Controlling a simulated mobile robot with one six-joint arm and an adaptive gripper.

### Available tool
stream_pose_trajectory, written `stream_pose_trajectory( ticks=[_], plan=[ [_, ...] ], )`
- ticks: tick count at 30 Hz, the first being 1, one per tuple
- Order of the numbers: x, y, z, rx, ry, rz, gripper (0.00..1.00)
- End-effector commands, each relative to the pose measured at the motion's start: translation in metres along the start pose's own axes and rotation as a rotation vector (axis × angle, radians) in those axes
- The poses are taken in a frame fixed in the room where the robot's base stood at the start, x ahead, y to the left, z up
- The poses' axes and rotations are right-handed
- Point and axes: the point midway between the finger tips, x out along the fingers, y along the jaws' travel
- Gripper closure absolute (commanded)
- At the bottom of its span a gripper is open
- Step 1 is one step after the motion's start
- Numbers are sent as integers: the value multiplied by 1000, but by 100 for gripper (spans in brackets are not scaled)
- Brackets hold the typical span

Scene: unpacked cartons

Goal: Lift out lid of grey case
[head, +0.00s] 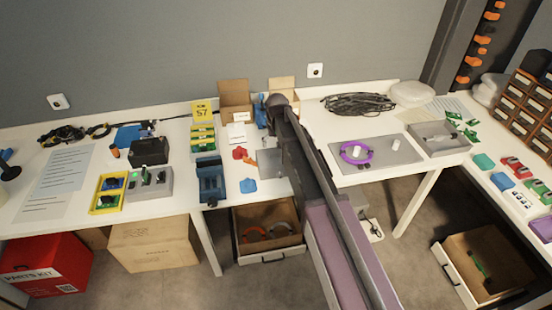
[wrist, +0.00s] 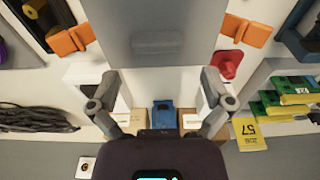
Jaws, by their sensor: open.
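A flat, smooth grey panel (wrist: 160,28) lies between and beyond my fingers in the wrist view, running off the top edge. In the head view, part of what looks like the same grey plate (head: 269,163) shows on the table left of my arm; the arm hides the rest. I cannot tell whether it is the case's lid. My gripper (wrist: 160,92) is open and empty, its two fingers wide apart above the table. In the head view my arm hides the fingers.
A red piece (wrist: 226,66) and an orange clip (wrist: 246,30) lie right of the panel; another orange clip (wrist: 74,40) lies left. A grey box with green lights (head: 150,184) and a grey tray (head: 440,140) stand farther off. Black cable (head: 358,103) lies near the wall.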

Motion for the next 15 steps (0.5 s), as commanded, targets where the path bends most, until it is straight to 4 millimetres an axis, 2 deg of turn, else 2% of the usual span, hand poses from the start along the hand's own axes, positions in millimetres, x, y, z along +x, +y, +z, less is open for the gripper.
stream_pose_trajectory(
  ticks=[8,15],
  plan=[
    [8,0,0,0,0,0,0],
    [26,2,1,0,0,0,0]
  ],
)
